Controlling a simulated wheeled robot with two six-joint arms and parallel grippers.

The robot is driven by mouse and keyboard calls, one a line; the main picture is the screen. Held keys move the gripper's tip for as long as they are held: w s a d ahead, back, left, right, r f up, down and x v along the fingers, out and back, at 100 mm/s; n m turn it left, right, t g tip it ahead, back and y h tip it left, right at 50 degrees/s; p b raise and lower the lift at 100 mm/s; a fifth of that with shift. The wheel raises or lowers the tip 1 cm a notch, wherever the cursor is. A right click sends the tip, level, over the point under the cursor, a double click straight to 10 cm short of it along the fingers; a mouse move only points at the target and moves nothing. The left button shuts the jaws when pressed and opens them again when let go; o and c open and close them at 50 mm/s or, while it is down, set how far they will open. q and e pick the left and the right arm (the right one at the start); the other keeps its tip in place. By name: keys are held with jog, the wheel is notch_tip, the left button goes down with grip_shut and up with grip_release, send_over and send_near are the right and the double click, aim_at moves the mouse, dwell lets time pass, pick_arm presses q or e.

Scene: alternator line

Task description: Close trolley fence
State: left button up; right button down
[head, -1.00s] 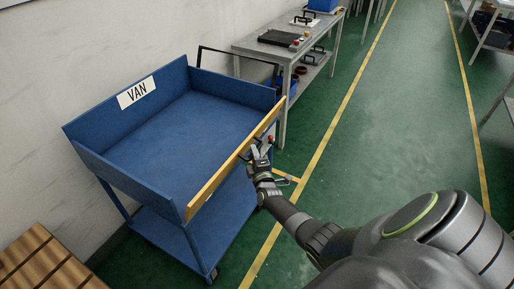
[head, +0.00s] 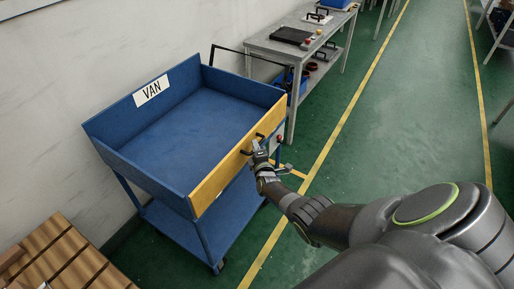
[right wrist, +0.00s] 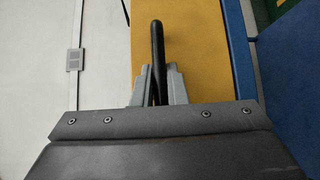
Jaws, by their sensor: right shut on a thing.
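The blue trolley (head: 105,150) marked VAN stands by the wall. Its yellow fence (head: 212,187) runs along the aisle side with its broad face showing, and its ends are near the blue side walls. I cannot tell whether it is fully upright or latched. My right gripper (head: 259,149) is at the fence's black handle (head: 246,152), on the aisle side. In the right wrist view, the grey fingers (right wrist: 157,88) are shut around the dark handle bar (right wrist: 157,45) in front of the yellow panel. A small red knob (head: 280,138) shows near the fence's far end. My left gripper is out of view.
A grey workbench (head: 300,48) with parts on it stands beyond the trolley. Slatted wood (head: 65,255) is at the lower left. The green aisle floor (head: 400,120) to the right is clear, with yellow lines.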

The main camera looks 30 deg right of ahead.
jog(key=shift+w+r, duration=0.15)
jog(key=shift+r, duration=0.05)
jog(key=c, duration=1.5)
grip_release()
jog(key=shift+a+f, duration=0.1)
jog(key=shift+o, duration=0.2)
jog(key=p+v, duration=0.6)
jog(key=v, duration=1.1)
jog(key=shift+s, duration=0.2)
jog(key=shift+a+f, duration=0.1)
